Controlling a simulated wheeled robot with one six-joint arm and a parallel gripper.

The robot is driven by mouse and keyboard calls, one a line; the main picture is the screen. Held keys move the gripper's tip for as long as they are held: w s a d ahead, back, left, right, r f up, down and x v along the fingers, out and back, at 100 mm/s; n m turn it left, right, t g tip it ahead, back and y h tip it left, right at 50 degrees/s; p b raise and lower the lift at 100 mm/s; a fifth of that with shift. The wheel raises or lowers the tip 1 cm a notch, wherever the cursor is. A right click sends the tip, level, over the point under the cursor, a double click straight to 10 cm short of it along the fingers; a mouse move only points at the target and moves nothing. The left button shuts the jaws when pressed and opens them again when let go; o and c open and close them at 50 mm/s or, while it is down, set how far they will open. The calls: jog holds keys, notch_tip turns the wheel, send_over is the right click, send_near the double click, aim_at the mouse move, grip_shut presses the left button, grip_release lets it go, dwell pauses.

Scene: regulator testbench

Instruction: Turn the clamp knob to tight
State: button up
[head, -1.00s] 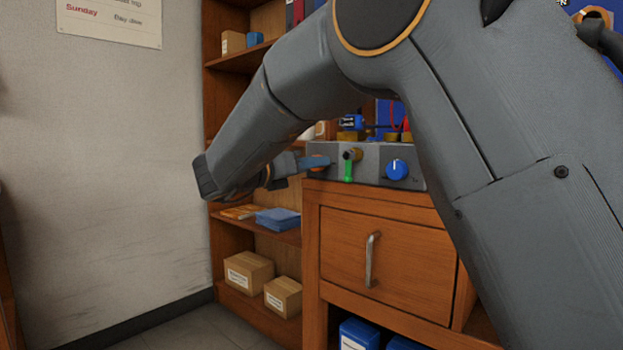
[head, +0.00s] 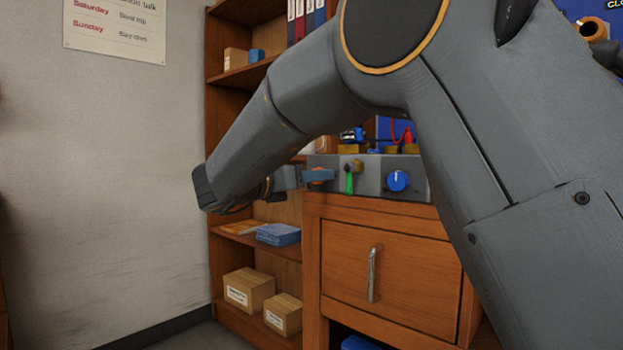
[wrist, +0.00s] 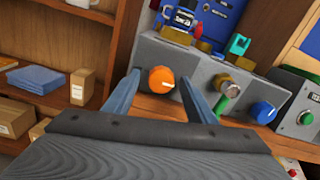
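An orange knob (wrist: 161,80) with a pale mark is on the left of the grey panel front; no label naming it as the clamp knob is readable. My gripper (wrist: 159,76) is open, with one finger on each side of this knob and visible gaps between. How far the fingertips reach along the knob is unclear. In the head view my gripper (head: 320,175) is at the panel's left end, and a finger partly hides the orange knob (head: 318,182).
To the right on the panel (head: 372,178) are a green-handled brass valve (head: 350,180) and a blue knob (head: 398,181). A blue device (wrist: 180,15) sits on top. A wooden drawer (head: 390,255) is below. A shelf with boxes (head: 248,289) stands left.

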jog(key=p+v, duration=0.2)
jog(key=v, duration=0.6)
dwell(0.4)
